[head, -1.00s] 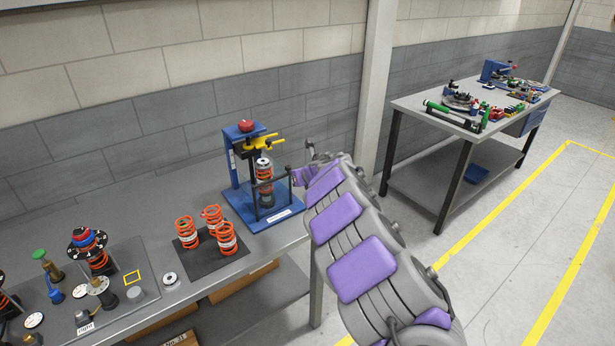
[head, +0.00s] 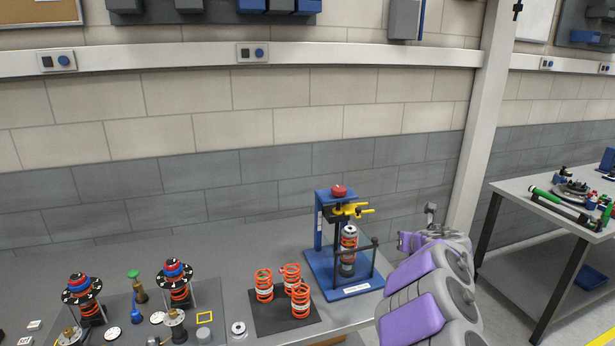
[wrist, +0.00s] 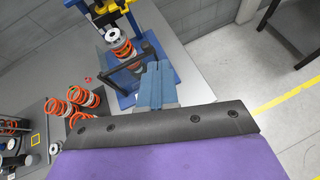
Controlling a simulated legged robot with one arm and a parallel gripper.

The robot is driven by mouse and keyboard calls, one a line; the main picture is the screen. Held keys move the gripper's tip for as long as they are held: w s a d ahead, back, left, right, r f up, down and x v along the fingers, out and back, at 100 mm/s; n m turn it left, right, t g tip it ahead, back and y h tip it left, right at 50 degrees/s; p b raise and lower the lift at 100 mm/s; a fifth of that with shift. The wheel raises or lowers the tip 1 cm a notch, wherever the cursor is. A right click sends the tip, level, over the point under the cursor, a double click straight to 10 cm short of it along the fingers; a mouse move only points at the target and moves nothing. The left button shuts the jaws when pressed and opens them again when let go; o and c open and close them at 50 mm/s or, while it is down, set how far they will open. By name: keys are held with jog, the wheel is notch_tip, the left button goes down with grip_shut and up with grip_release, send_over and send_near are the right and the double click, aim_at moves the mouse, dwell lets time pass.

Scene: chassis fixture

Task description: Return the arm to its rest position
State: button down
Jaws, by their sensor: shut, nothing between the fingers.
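My gripper (wrist: 158,84) shows in the wrist view as blue-grey fingers closed together, with nothing between them. It points toward the front of the blue spring press (head: 322,268), close to the press's dark guard bar (wrist: 126,68). I cannot tell whether it touches the bar. In the head view my arm with purple pads (head: 420,300) is at the lower right, right of the press. The gripper's fingers are too small there to make out. A spring unit with an orange coil (head: 348,248) stands upright in the press.
Several orange springs (head: 265,285) stand on a dark mat (head: 275,323) left of the press. Strut assemblies (head: 175,283) and small parts stand further left on the grey bench (head: 230,265). A second table (head: 515,190) is at the right. Floor space lies between the tables.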

jog(key=s+d+r+m+t+h, duration=0.1)
jog(key=s+d+r+m+h, duration=0.2)
jog(key=d+r+m+h, duration=0.5)
jog(key=s+d+r+m+g+h, duration=0.1)
jog(key=s+r+m+g, duration=0.1)
jog(key=s+r+m, duration=0.35)
jog(key=s+d+r+m+g+h, duration=0.1)
jog(key=s+r+m, duration=0.1)
jog(key=s+m, duration=0.6)
jog(key=s+a+f+m+g+y, duration=0.3)
jog(key=s+a+f, duration=0.3)
jog(key=s+a, duration=0.3)
jog(key=s+a+f+m+g+y, duration=0.4)
jog(key=s+a, duration=0.5)
jog(key=s, duration=0.7)
jog(key=s+a+f+m+g+y, duration=0.3)
jog(key=s+a+f+m+g, duration=0.2)
jog(key=s+a+f, duration=0.4)
jog(key=shift+s+a+f+m, duration=0.25)
jog(key=shift+s+m, duration=0.5)
jog(key=shift+s, duration=1.55)
jog(key=shift+a, duration=0.2)
